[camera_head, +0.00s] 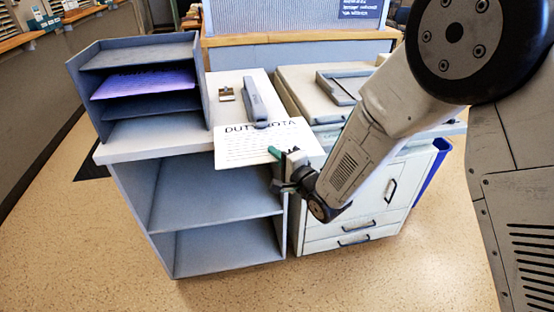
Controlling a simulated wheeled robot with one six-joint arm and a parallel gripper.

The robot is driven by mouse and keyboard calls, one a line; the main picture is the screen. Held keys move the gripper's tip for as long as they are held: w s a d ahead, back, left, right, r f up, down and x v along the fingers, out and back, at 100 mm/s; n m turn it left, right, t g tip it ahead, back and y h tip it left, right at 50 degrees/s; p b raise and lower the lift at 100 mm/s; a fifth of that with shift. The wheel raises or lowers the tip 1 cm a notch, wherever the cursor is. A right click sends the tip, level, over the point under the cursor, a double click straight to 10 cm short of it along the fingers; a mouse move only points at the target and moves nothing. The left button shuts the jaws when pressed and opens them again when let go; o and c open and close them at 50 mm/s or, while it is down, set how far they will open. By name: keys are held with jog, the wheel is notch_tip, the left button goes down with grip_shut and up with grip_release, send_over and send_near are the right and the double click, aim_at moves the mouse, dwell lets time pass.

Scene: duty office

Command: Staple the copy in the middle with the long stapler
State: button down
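The copy (245,150), a white sheet headed "DUTY ROTA", lies at the front of the pale top of the shelf unit, its near edge reaching about the front edge. The long stapler (255,102), blue-grey and narrow, stands lengthwise just behind the sheet; its front end meets the sheet's top edge in the picture. My gripper (281,170) is at the sheet's near right corner, with a green part over the paper. It hides that corner. I cannot tell whether its fingers are closed on the paper.
A grey letter tray rack (203,95) with lilac paper (145,84) stands left on the unit. A small brown item (226,94) lies left of the stapler. A copier (300,92) stands right, partly behind my arm. Open shelves (215,200) below are empty.

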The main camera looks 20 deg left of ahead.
aim_at(269, 137)
jog(key=shift+w+a, duration=0.75)
jog(key=shift+w, duration=0.5)
jog(key=shift+w+a, duration=0.8)
jog(key=shift+w, duration=0.4)
jog(key=shift+w+a, duration=0.75)
jog(key=shift+w, duration=0.5)
jog(key=c, duration=1.3)
grip_release()
jog(key=shift+o, duration=0.2)
jog(key=shift+f, duration=0.45)
jog(key=shift+s+d, duration=0.8)
jog(key=shift+s, duration=0.5)
jog(key=shift+s+d, duration=0.75)
jog(key=shift+s, duration=0.5)
jog(key=shift+s+d, duration=0.8)
jog(key=shift+s, duration=0.5)
